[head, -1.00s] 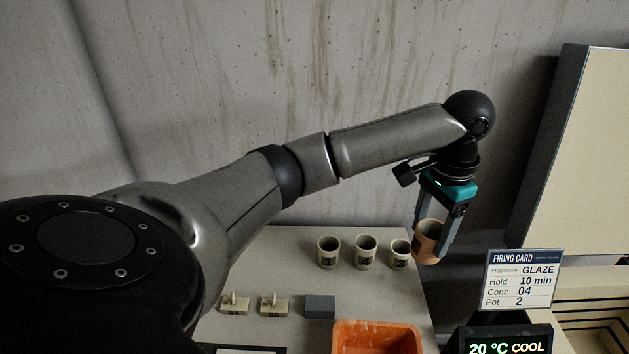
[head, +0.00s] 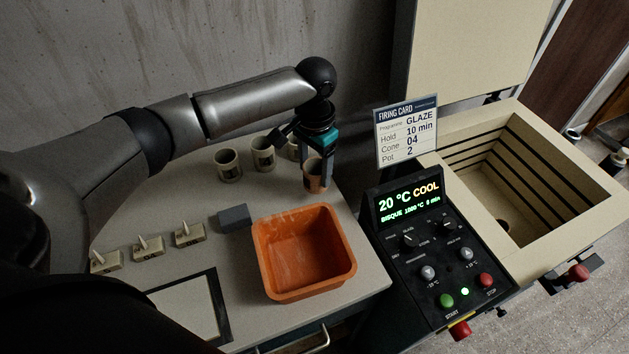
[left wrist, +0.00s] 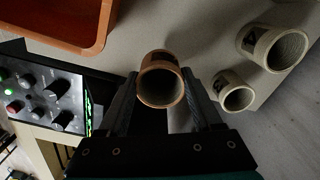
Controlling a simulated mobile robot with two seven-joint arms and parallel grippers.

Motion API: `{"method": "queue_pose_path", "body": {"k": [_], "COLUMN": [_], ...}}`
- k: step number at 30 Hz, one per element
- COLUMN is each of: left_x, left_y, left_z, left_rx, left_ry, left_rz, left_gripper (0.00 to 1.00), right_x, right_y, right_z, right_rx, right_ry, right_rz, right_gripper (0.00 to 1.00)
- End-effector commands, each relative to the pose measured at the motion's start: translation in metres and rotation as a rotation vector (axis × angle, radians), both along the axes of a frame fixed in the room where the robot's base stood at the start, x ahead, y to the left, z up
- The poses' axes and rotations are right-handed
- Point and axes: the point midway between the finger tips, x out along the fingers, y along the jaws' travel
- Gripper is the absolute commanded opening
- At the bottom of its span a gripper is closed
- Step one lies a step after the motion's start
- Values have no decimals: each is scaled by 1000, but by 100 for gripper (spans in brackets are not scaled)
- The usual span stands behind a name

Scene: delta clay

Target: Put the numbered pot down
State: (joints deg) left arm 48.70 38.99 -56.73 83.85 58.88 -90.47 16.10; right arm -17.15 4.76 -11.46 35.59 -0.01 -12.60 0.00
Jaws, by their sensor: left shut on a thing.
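The numbered pot (head: 314,173) is a small terracotta cup with an open top. My left gripper (head: 317,184) is shut on it and points down, at the right end of the row of pale pots. In the left wrist view the pot (left wrist: 160,84) sits between the two fingers, with its open mouth showing and a dark mark on its side. I cannot read a number on it. I cannot tell how far its base is from the table. My right gripper is not in view.
Pale pots (head: 228,165) stand at the back of the table (head: 215,255). An orange tub (head: 347,282), a grey block (head: 233,218) and small cone stands (head: 190,236) are in front. Right are the control box (head: 420,245), firing card (head: 406,134) and open, empty-looking kiln (head: 527,215).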

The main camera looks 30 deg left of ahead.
Motion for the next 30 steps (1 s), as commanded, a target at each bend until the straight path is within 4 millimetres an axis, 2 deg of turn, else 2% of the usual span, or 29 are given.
{"method": "queue_pose_path", "body": {"k": [9, 20, 21, 28, 30], "left_x": [0, 0, 0, 0, 0], "left_y": [1, 0, 0, 0, 0], "left_z": [-41, -44, -44, -44, -44], "left_rx": [1, 0, 0, 1, 1], "left_ry": [1, 0, 0, 1, 1], "left_rz": [1, 1, 0, 0, 0], "left_gripper": [7, 7, 70, 96, 96], "right_x": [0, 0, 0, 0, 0], "right_y": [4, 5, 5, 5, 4], "right_z": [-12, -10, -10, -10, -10], "right_rx": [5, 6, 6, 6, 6], "right_ry": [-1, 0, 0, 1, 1], "right_rz": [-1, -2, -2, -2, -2], "right_gripper": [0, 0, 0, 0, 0]}}
